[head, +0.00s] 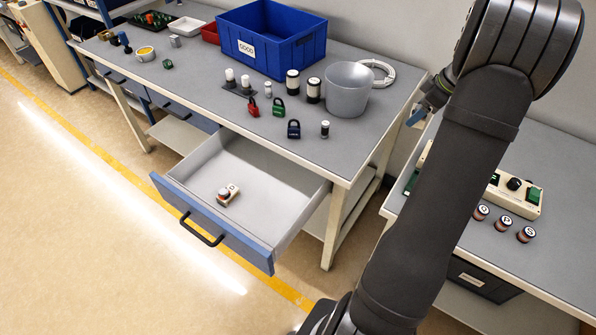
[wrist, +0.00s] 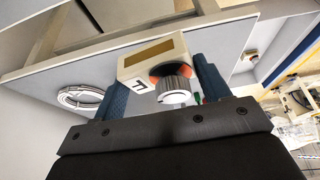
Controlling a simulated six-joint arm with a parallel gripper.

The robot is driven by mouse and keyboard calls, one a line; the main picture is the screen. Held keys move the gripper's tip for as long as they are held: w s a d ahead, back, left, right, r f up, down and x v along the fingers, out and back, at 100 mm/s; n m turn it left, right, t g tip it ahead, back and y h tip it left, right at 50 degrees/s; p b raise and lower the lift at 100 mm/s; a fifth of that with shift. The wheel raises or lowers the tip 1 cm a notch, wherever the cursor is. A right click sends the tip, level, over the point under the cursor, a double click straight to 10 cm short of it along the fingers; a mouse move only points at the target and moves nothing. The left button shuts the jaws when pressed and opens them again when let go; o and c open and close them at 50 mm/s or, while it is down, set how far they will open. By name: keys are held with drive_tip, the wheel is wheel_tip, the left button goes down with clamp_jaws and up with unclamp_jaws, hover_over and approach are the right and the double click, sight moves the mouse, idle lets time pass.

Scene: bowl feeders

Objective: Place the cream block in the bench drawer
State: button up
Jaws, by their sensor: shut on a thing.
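The cream block (wrist: 143,66) is between the two blue fingers of my gripper (wrist: 162,76) in the wrist view. It has a dark letter, a brownish panel and a grey knob with an orange ring. My gripper is shut on it. In the head view my gripper (head: 424,108) is largely behind my arm, near the bench's right end, and the held block cannot be made out. The bench drawer (head: 290,190) is pulled open at the bench front. A small cream piece with a round knob (head: 228,195) lies inside it near the front.
A control box (head: 520,195) and several round stamps sit on the right bench. Much of the drawer floor is clear.

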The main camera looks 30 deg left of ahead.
drive_tip(key=s+a+n+g, duration=0.2)
drive_tip(key=s+a+n, duration=0.2)
drive_tip(key=s+a, duration=0.55)
drive_tip(key=n+g+h, duration=0.3)
drive_tip(key=n+h, duration=0.1)
drive_tip(key=n, duration=0.8)
hover_over(262, 225)
drive_tip(key=w, duration=0.1)
drive_tip(key=shift+w+d+f, duration=0.1)
drive_tip(key=shift+f, duration=6.95)
drive_tip(key=shift+w+d+f, duration=0.1)
drive_tip(key=shift+f, duration=6.9)
drive_tip(key=o, duration=1.1)
drive_tip(key=shift+f, duration=0.1)
drive_tip(key=v, duration=1.2)
drive_tip(key=shift+s+r, duration=0.25)
drive_tip(key=shift+s, duration=0.05)
